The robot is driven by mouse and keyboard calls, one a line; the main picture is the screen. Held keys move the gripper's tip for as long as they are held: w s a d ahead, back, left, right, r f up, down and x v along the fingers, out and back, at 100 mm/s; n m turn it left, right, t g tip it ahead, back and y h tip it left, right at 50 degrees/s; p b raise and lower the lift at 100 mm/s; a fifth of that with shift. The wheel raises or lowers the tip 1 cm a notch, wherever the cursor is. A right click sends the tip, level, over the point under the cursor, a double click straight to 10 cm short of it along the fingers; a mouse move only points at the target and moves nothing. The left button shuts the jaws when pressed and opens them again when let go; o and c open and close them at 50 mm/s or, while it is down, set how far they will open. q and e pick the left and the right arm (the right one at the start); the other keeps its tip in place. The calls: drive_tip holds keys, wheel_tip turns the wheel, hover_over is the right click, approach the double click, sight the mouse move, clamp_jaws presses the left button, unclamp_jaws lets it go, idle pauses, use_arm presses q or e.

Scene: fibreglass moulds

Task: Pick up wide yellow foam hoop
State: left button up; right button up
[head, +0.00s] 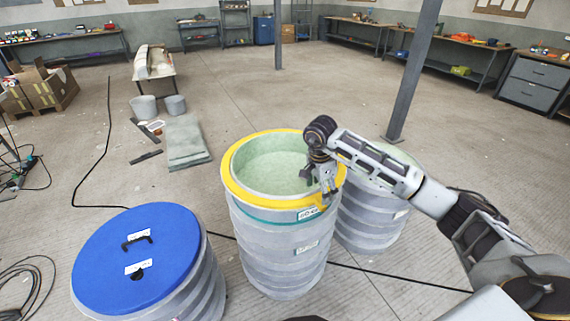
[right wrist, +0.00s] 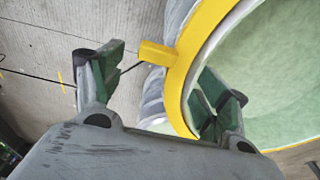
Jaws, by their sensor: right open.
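The wide yellow foam hoop (head: 232,188) lies around the top rim of a tall ribbed grey mould with a pale green inside (head: 275,170). In the right wrist view the hoop (right wrist: 184,75) curves past my gripper, and a short yellow tab (right wrist: 157,53) sticks out from it. My right gripper (head: 326,190) is at the hoop's near right side, over the rim. In the wrist view my right gripper (right wrist: 160,85) is open, one finger outside the hoop and the other on the inner side of the rim. Whether the fingers touch it cannot be told. My left gripper is not in view.
A grey mould with a blue lid (head: 135,260) stands at the front left. Another ribbed mould (head: 372,215) stands close behind my right arm. A metal post (head: 412,75) rises at the right. Black cables cross the floor. The floor behind is mostly open.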

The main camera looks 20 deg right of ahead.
sight(320, 201)
drive_tip(key=shift+s+f, duration=0.15)
drive_tip(key=shift+f, duration=0.75)
drive_tip(key=shift+f+p, duration=0.4)
drive_tip(key=shift+f, duration=0.3)
drive_tip(key=shift+d+f, duration=0.1)
drive_tip(key=shift+f, duration=0.75)
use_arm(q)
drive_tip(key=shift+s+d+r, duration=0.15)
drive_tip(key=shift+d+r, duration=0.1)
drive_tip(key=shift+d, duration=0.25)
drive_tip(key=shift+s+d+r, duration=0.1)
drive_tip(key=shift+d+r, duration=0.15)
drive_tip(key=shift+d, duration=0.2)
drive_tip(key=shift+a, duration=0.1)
use_arm(e)
drive_tip(key=shift+c, duration=0.3)
drive_tip(key=c, duration=0.5)
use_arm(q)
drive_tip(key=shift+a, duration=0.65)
use_arm(e)
drive_tip(key=c, duration=0.5)
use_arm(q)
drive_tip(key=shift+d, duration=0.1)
use_arm(e)
drive_tip(key=shift+c, duration=0.2)
